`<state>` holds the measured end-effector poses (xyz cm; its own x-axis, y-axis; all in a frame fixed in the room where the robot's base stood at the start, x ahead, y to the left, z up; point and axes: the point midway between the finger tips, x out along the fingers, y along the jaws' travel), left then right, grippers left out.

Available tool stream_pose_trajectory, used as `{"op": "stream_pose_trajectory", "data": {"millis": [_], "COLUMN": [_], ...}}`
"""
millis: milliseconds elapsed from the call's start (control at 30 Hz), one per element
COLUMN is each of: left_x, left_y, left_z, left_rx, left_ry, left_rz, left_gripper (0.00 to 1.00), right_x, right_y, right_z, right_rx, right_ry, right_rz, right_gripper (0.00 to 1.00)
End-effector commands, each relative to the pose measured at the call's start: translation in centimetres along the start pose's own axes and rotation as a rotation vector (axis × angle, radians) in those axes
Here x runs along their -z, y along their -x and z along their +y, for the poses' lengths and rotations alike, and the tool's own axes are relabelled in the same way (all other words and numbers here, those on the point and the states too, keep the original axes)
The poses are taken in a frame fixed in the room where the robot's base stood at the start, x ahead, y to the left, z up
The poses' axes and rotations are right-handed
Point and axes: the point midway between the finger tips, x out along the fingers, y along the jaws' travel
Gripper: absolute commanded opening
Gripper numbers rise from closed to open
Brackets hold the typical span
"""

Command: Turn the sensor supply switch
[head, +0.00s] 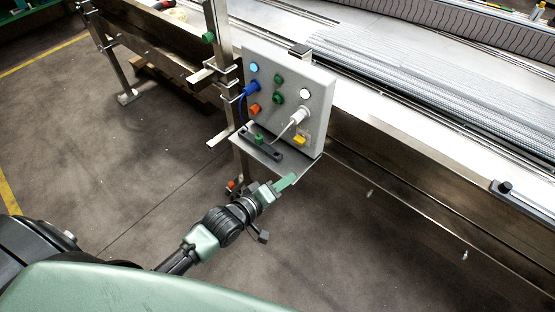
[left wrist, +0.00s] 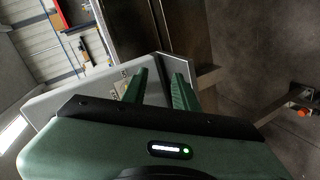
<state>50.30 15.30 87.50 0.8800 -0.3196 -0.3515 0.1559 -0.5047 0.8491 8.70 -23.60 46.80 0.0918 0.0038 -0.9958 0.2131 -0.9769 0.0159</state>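A light grey control panel (head: 318,98) stands on a post beside the conveyor in the head view. It carries a blue button (head: 254,67), two green knobs (head: 278,88), an orange-red knob (head: 253,109), a white button (head: 304,93) and a yellow part (head: 299,140). My right gripper is out of view.
A blue plug (head: 250,87) and a white plug (head: 298,116) with cables stick out from the panel. A metal shelf (head: 310,168) juts out under it, holding a black bar with a green part. The conveyor frame (head: 400,175) runs right. The floor at left is clear.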

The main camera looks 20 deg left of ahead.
Motion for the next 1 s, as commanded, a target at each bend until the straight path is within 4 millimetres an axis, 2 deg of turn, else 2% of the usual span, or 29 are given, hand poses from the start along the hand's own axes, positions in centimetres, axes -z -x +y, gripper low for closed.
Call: {"op": "stream_pose_trajectory", "data": {"millis": [100,300,533,1000], "left_x": [2.8,5.6,6.2,7.0], "left_y": [-1.6,-2.0,-3.0,-8.5], "left_z": [0.6,1.3,1.8,3.6], "left_rx": [-0.159,-0.326,-0.358,-0.356], "left_ry": [0.205,0.406,0.440,0.437], "left_rz": [0.052,0.076,0.077,0.077], "left_gripper": [0.29,0.29,0.29,0.29], "right_x": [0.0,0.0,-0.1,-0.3], "right_y": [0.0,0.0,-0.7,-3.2], "right_z": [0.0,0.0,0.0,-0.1], "right_rx": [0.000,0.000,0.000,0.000], "right_ry": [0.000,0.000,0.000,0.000], "right_rz": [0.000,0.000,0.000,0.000], "right_gripper": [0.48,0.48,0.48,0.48]}}
